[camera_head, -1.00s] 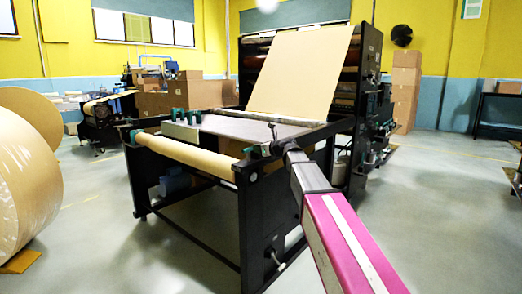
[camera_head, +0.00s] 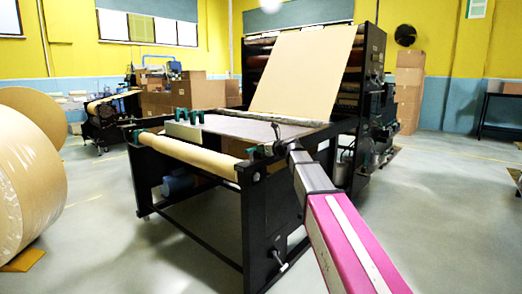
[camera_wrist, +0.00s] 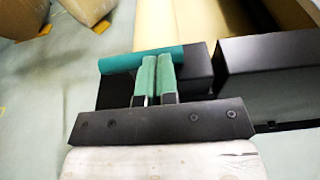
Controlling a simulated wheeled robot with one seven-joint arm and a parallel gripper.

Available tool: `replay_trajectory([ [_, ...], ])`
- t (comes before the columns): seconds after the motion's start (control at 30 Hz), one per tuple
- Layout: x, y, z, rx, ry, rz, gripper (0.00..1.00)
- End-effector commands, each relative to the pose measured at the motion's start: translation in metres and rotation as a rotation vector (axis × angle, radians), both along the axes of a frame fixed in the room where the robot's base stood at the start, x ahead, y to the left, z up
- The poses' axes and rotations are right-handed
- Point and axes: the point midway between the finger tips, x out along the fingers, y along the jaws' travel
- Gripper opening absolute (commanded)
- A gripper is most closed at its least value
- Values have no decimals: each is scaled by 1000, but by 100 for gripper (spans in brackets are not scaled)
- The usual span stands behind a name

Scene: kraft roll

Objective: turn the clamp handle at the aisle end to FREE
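A teal cylindrical clamp handle (camera_wrist: 118,62) lies nearly level across the wrist view, in front of black machine blocks. My gripper (camera_wrist: 156,60) has two green-padded fingers close together with only a thin gap. Their tips overlap the handle's middle in the picture; whether they touch it cannot be told. The handle is not seen between the fingers. In the head view, teal handles (camera_head: 258,151) show at the near right corner of the black roll stand (camera_head: 255,225), beside the end of my arm. My gripper is too small and hidden to make out there. No FREE marking is readable.
A kraft roll (camera_head: 190,153) spans the stand's front. Several teal knobs (camera_head: 188,115) stand at its far left corner. Large kraft rolls (camera_head: 25,185) stand on the floor at left. The floor right of the stand (camera_head: 440,210) is clear.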

Motion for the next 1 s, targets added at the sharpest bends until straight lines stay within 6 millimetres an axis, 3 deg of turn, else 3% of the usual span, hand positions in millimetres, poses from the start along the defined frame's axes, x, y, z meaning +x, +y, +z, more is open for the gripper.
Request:
replay_trajectory([
  [1.0, 24, 10, 0, 0, 0, -1, 0],
])
